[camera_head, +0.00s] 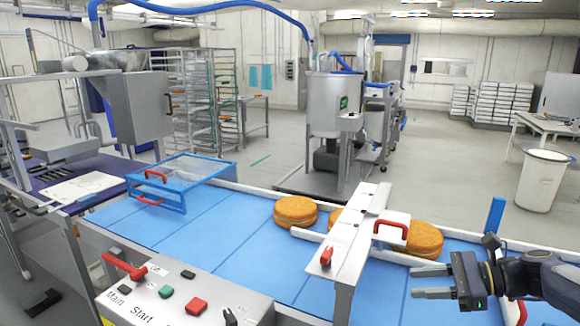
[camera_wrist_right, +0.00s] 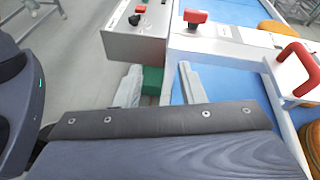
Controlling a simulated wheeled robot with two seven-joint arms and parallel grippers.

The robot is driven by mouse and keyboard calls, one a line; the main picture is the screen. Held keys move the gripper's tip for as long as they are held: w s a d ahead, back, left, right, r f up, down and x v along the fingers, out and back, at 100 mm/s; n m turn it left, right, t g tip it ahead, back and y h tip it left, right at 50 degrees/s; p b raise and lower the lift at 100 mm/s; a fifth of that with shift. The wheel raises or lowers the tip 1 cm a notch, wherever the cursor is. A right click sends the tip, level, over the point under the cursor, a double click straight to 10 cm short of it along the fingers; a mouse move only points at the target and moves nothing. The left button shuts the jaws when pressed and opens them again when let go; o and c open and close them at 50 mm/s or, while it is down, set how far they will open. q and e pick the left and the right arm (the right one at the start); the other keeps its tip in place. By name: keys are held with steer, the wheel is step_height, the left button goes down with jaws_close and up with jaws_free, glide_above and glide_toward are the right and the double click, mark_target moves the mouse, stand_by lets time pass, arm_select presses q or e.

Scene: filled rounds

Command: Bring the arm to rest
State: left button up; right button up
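My right gripper (camera_head: 413,282) is at the right of the head view, over the blue belt (camera_head: 225,225) near its front edge. Its two fingers point left and stand apart, with nothing seen held. In the right wrist view the gripper (camera_wrist_right: 158,82) also shows spread fingers, with a green patch behind the gap. My left arm and gripper are not in view. Orange-brown filled rounds lie on the belt: one round (camera_head: 295,211) left of the white crossbar, another round (camera_head: 425,239) right of it, and one partly hidden behind it.
A control box (camera_head: 180,290) with red and green buttons stands at the front. The crossbar (camera_head: 350,240) with red handles spans the belt. A blue-framed clear guard (camera_head: 182,170) is at the left. A blue post (camera_head: 495,215) rises near my right gripper.

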steer(key=s+a+f+n+h, duration=0.2)
steer(key=s+n+h, duration=0.1)
steer(key=s+n, duration=0.3)
steer(key=s+a+f+n+h, duration=0.2)
steer(key=s+n, duration=0.4)
steer(key=s, duration=0.5)
steer(key=s+a+f+n+h, duration=0.2)
steer(key=s+f+n+h, duration=0.2)
steer(key=s+n, duration=0.2)
steer(key=s, duration=0.2)
steer(key=shift+s+a+f+n+t+h, duration=0.2)
steer(key=shift+s+a+n+t+h, duration=0.1)
steer(key=shift+s+t, duration=0.1)
stand_by(0.8)
